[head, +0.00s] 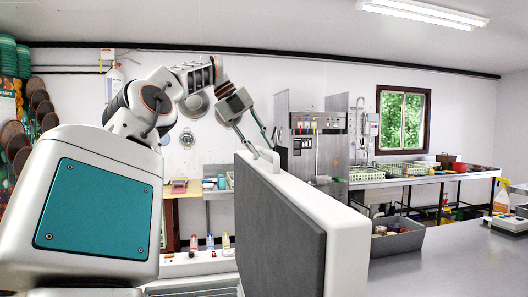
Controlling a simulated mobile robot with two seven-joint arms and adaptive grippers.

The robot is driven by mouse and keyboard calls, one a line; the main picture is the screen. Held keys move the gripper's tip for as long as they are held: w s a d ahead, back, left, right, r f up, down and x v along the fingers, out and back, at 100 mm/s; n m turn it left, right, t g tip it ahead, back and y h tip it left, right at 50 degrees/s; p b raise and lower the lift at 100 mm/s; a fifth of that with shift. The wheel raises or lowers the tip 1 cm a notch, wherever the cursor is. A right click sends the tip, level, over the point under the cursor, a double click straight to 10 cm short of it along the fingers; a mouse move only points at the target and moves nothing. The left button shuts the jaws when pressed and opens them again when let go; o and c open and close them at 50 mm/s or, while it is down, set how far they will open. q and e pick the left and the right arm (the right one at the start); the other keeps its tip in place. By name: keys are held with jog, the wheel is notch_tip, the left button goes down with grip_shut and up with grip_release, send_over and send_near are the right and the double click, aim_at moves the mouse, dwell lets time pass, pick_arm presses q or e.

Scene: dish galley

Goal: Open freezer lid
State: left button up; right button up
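The freezer lid (285,236) is raised and stands steeply on edge in the middle of the head view. It has a white rim and a grey panel on the face toward me. My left arm reaches over from the left, and my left gripper (263,147) points down at this handle. Its two slim fingers are apart, with their tips at the handle. The tips are too small to tell whether they grip it. My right gripper is not in view.
A white ledge with several bottles (225,241) lies left of the lid. A dish machine and a long table with racks line the back.

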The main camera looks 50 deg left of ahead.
pick_arm(q)
jog(key=v, duration=0.2)
jog(key=shift+s+a+r, duration=0.1)
jog(key=shift+s+r, duration=0.1)
jog(key=s+a, duration=0.4)
jog(key=s, duration=0.7)
jog(key=shift+a, duration=0.3)
jog(key=shift+f, duration=0.1)
